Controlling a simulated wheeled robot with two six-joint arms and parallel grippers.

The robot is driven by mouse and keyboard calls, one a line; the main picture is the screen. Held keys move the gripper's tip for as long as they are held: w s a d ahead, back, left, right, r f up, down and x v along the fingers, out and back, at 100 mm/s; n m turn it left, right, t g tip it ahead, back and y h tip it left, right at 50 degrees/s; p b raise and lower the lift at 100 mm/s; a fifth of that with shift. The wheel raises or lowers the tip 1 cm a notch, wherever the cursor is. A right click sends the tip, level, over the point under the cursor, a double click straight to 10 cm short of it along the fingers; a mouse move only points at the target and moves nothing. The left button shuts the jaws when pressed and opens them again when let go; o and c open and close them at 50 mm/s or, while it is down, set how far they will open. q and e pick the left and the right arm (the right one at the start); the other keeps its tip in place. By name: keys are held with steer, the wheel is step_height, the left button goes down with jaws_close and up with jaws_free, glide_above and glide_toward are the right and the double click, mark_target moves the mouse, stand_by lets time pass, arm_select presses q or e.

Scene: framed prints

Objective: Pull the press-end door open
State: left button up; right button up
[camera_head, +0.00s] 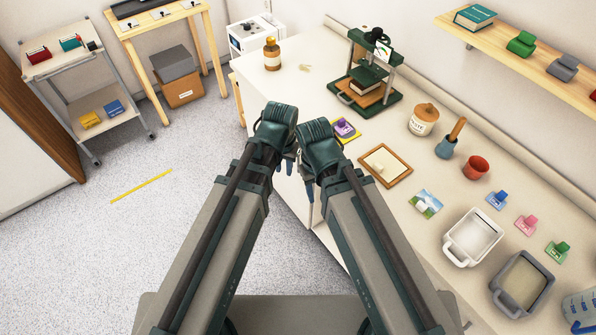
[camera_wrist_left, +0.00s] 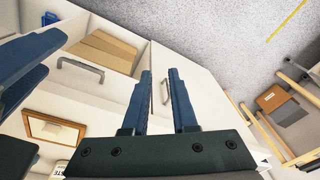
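The press-end door (camera_wrist_left: 205,88) is a white panel right of a dark seam in the left wrist view. In the head view my arms hide most of the cabinet front. My left gripper (camera_head: 284,168) is down in front of the counter edge; its two blue fingers (camera_wrist_left: 160,75) are apart, over the door near the seam. A thin dark shape shows between them, perhaps the handle; I cannot tell whether they touch it. My right gripper (camera_head: 308,192) is close beside it. Its blue fingers (camera_wrist_left: 32,62) look spread at the left wrist view's edge, with nothing visible between them.
Another white front with a grey bar handle (camera_wrist_left: 80,68) is left of the seam, beside brown box-like shapes (camera_wrist_left: 105,52). The green press (camera_head: 368,85), a wooden frame (camera_head: 386,165) and a white tray (camera_head: 472,236) stand on the counter. The floor (camera_head: 150,215) at left is open.

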mark_target(298, 171)
arm_select(q)
steer(key=w+d+f+t+h+b, duration=0.1)
steer(key=w+d+f+t+b, duration=0.1)
steer(key=w+f+b, duration=0.8)
steer(key=w+f+t, duration=0.1)
steer(key=w, duration=0.3)
steer(key=shift+d+f+h, duration=0.25)
steer(key=shift+f+h, duration=0.05)
arm_select(e)
step_height(298, 171, down, 13)
steer(key=shift+f, duration=0.15)
arm_select(q)
steer(key=b+x, duration=1.3)
steer(key=x, duration=0.1)
steer(key=shift+s, duration=0.1)
arm_select(e)
step_height(298, 171, down, 13)
steer(key=shift+r, duration=0.2)
arm_select(q)
steer(key=shift+r, duration=0.1)
jaws_close()
